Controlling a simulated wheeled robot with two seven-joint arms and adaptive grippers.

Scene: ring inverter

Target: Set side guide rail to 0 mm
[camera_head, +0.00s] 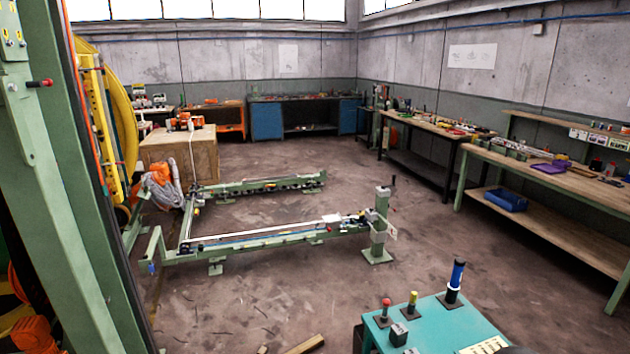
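A low green frame on the floor (212,255) stands in the middle of the room, with a long near rail (265,240) and a shorter far rail (260,186). A green upright post (381,215) with a dark handle at its top stands at the right end of the near rail. Part of a large yellow ring (122,110) shows behind the green column (45,180) at the left. Which part is the side guide rail, and its millimetre setting, I cannot tell. Neither of my grippers is in view.
A teal console (440,325) with a red-topped lever (386,310), a yellow-topped one and a taller blue one stands at bottom right. Workbenches (560,170) line the right wall. A wooden crate (180,150) stands behind the frame. Floor right of the post is clear.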

